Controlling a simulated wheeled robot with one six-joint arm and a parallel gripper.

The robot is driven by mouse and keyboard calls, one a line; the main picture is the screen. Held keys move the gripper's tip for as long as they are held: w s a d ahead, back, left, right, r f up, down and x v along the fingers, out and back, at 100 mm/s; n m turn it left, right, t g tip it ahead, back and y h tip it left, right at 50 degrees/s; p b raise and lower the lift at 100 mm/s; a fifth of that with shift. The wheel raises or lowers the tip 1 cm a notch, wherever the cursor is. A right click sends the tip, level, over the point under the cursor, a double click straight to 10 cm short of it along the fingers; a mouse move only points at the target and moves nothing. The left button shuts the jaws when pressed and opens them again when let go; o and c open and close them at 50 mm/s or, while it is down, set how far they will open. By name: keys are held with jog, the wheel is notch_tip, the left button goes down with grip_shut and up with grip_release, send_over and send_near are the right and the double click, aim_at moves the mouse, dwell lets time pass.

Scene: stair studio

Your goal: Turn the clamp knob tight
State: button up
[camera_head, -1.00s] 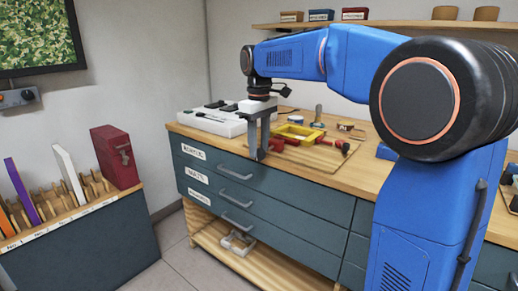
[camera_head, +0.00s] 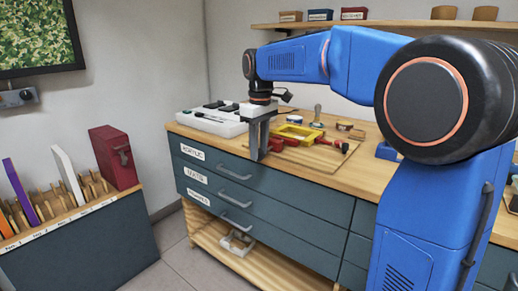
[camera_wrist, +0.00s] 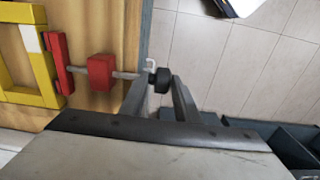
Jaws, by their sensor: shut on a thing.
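The clamp in the wrist view has a red block (camera_wrist: 102,72) on a thin metal rod, a red jaw (camera_wrist: 57,62) against a yellow frame (camera_wrist: 38,95), and a black knob (camera_wrist: 161,80) at the rod's end. The knob sits just past the bench edge. My gripper (camera_wrist: 160,88) has one finger on each side of the knob and is shut on it. In the head view my gripper (camera_head: 259,156) points down at the bench's front edge, left of the red clamp (camera_head: 290,142) and the yellow frame (camera_head: 304,131). The knob is hidden there.
The wooden bench top (camera_head: 372,178) stands over dark drawers with handles. A white device (camera_head: 208,121) lies left of my gripper. A stamp-like tool (camera_head: 318,114) and small wooden pieces stand behind the frame. A red box (camera_head: 113,158) stands on the low rack at left.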

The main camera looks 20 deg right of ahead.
aim_at(263, 156)
jog(key=shift+o, duration=0.2)
jog(key=t+y, duration=0.1)
jog(key=s+t+y, duration=0.1)
jog(key=t+y, duration=0.1)
jog(key=t, duration=0.1)
jog(key=shift+s+d+f, duration=0.2)
jog(key=shift+f, duration=0.05)
jog(key=t+y, duration=0.2)
jog(key=t, duration=0.1)
jog(key=f+t+y, duration=0.1)
jog(key=t, duration=0.1)
jog(key=shift+s+d+y, duration=0.25)
jog(key=shift+s+y, duration=0.05)
jog(key=shift+y, duration=0.1)
jog(key=shift+s+f+t+y, duration=0.1)
jog(key=shift+f+t+y, duration=0.15)
jog(key=shift+t+y, duration=0.55)
jog(key=shift+f+t+y, duration=0.2)
jog(key=shift+t+y, duration=0.3)
jog(key=shift+t, duration=0.6)
jog(key=shift+o, duration=0.2)
jog(key=shift+y, duration=0.3)
jog(key=shift+t, duration=0.3)
jog(key=o, duration=0.7)
jog(key=shift+a, duration=0.1)
jog(key=shift+o, duration=0.2)
jog(key=shift+d, duration=0.2)
jog(key=shift+r, duration=0.1)
